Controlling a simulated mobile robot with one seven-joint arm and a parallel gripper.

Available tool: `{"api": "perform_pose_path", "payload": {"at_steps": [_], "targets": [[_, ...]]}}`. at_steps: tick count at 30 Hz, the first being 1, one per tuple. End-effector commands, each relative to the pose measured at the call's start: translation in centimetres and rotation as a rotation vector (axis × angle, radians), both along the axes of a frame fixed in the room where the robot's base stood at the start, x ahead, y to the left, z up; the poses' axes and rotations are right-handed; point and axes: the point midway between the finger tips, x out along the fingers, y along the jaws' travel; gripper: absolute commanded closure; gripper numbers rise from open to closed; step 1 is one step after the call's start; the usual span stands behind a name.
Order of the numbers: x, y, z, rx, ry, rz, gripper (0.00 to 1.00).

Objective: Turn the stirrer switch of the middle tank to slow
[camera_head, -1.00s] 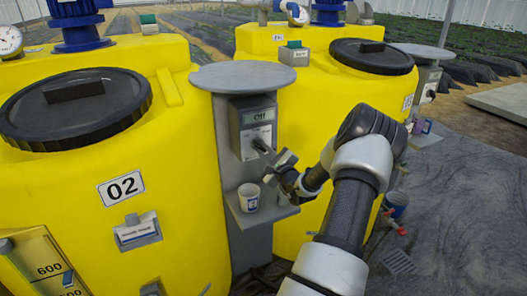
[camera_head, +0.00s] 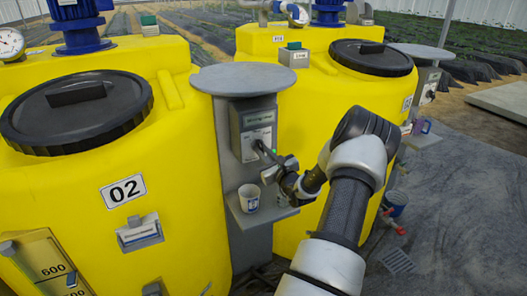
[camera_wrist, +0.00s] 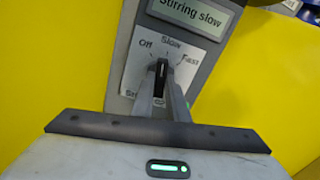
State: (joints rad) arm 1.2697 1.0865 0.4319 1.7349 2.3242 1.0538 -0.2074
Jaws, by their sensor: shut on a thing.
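The stirrer switch (camera_wrist: 161,77) is a black knob on a white dial plate (camera_wrist: 187,77) marked Off, Slow and Fast; a lower label is partly hidden. The knob points up towards Slow. The display (camera_wrist: 193,12) above reads "Stirring slow". My gripper (camera_wrist: 162,84) is shut on the knob, one finger on each side. In the head view my gripper (camera_head: 261,148) reaches the grey switch box (camera_head: 236,127) from the right. The box sits on a grey post beside the yellow tank (camera_head: 182,190) labelled 02.
A white and blue cup (camera_head: 249,198) stands on the small shelf (camera_head: 279,213) just below my gripper. A round grey top (camera_head: 242,79) caps the post. Another yellow tank (camera_head: 316,110) stands close behind on the right.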

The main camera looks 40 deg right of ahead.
Motion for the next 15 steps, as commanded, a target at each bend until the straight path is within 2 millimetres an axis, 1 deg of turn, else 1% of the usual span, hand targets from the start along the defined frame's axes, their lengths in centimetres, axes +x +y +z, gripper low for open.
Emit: {"api": "perform_pose_path", "payload": {"at_steps": [6,15], "targets": [[-0.03,0.02,-0.01,0.113,-0.035,0.0,1.0],[-0.03,0.04,-0.08,0.181,-0.055,0.0,1.0]]}}
